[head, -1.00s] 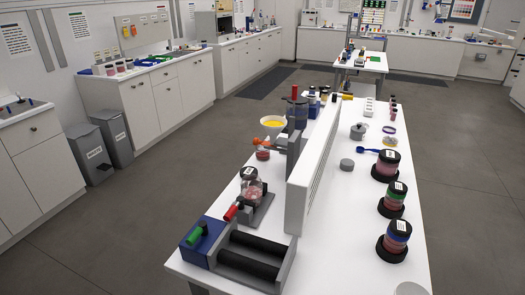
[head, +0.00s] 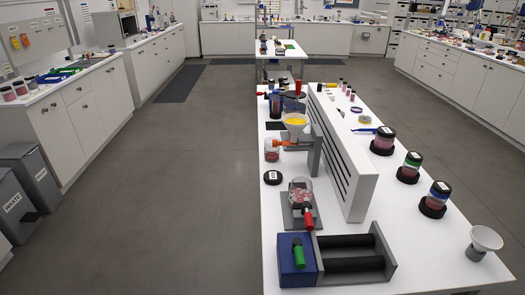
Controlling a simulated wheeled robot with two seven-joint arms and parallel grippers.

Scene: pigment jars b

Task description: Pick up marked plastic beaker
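I cannot single out a marked plastic beaker with certainty; no measuring marks are readable at this size. A clear open-looking container (head: 272,151) with reddish contents stands at the left edge of the white table (head: 420,262), beside an orange clamp. Closer, a clear rounded vessel (head: 301,187) with pink pieces sits on a grey stand with a red handle. Neither of my grippers is in view.
A tall white slotted panel (head: 345,160) splits the table and hides part of its surface. Black-lidded jars (head: 409,167) stand on black bases to the right. A white funnel (head: 485,240) is at front right. A roller unit (head: 350,255) is in front.

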